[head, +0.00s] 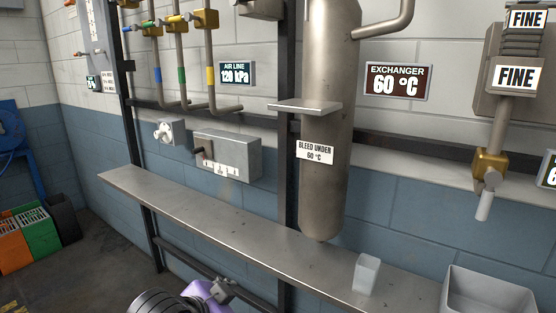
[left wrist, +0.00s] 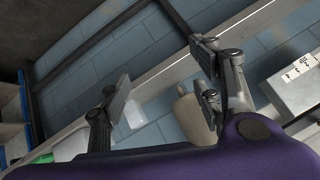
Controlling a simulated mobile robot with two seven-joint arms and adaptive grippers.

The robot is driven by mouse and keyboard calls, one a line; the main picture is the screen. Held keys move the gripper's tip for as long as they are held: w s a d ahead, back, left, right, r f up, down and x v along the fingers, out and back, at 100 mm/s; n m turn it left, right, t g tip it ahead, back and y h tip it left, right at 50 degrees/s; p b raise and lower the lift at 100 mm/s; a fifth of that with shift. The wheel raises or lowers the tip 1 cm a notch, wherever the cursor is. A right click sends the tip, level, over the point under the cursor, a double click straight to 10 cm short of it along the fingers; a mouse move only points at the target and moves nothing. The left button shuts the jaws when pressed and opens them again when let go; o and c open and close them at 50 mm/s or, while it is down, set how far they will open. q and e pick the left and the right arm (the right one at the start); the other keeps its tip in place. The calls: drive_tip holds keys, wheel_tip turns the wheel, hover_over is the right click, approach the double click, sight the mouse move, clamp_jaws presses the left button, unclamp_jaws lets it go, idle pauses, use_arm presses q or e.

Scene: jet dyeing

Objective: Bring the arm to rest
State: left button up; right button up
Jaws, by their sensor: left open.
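My left gripper (head: 224,290) shows at the bottom edge of the head view, low in front of the metal shelf (head: 205,210). Only part of its purple body and a dark finger are in the picture. In the left wrist view its two dark fingers (left wrist: 160,84) stand wide apart, with nothing held between them. Beyond them are blue wall blocks, a pale translucent thing and the rounded tan end of a cylinder (left wrist: 192,118). My right gripper is in neither view.
A clear cup (head: 366,274) and a grey bin (head: 485,298) stand at the shelf's right end. A steel exchanger vessel (head: 325,195) hangs above the shelf. A grey switch box (head: 235,157) is on the wall. Orange and green bins (head: 35,232) stand at the left.

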use_arm(q)
drive_tip(key=s+a+f+n+g+y, duration=0.1)
drive_tip(key=s+a+f+n+g, duration=0.15)
drive_tip(key=s+a+f, duration=0.6)
drive_tip(key=s+a+f+n+g+y, duration=0.15)
drive_tip(key=s+f+n, duration=0.3)
drive_tip(key=s, duration=0.85)
drive_tip(key=s+a+f+n+g+y, duration=0.2)
drive_tip(key=s+a+f+n, duration=0.15)
drive_tip(key=s+f, duration=0.5)
drive_tip(key=w+d+f+t, duration=0.2)
drive_tip(key=w+f+t, duration=0.1)
drive_tip(key=f, duration=0.2)
drive_tip(key=w+d+f+t+h, duration=0.1)
drive_tip(key=w+d+f+t, duration=0.1)
drive_tip(key=f, duration=0.3)
drive_tip(key=shift+w+d+f+m+t, duration=0.2)
drive_tip(key=shift+w+m+t, duration=0.25)
drive_tip(key=shift+t, duration=0.35)
